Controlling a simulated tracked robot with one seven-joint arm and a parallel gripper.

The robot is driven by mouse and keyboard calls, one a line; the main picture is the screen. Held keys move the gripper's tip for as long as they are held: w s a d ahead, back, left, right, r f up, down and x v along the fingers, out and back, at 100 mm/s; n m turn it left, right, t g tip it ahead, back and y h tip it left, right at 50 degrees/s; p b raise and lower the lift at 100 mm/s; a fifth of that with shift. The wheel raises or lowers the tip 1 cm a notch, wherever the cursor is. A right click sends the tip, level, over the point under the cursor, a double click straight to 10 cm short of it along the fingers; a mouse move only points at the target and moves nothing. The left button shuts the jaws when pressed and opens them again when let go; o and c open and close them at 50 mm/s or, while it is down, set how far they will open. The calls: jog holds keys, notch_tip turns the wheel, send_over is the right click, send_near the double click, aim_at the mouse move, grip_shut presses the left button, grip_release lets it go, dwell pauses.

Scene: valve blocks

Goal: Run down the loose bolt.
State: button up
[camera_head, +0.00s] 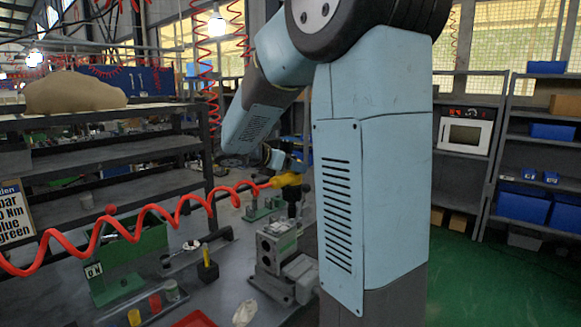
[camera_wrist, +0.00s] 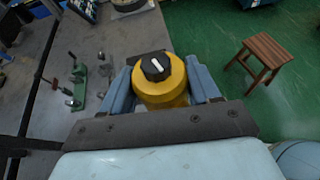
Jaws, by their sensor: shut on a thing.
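A yellow power driver (camera_head: 286,180) with a dark lower end hangs upright from my gripper (camera_head: 281,163). A red coiled hose (camera_head: 140,220) runs to it from the left. In the wrist view my gripper (camera_wrist: 163,88) has its blue fingers on both sides of the yellow driver body (camera_wrist: 160,94), which has a black cap. A grey valve block (camera_head: 277,243) stands on the bench below the driver. I cannot tell whether the driver's tip touches the block. The loose bolt cannot be made out. My arm hides the area right of the block.
A green stand (camera_head: 118,262) and a dark post with a yellow top (camera_head: 208,266) are on the bench at left. Small coloured cups (camera_head: 155,303) and a red tray (camera_head: 194,319) are near the front. A wooden stool (camera_wrist: 262,53) stands on the green floor.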

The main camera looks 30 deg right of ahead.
jog(key=shift+f, duration=1.25)
dwell(4.5)
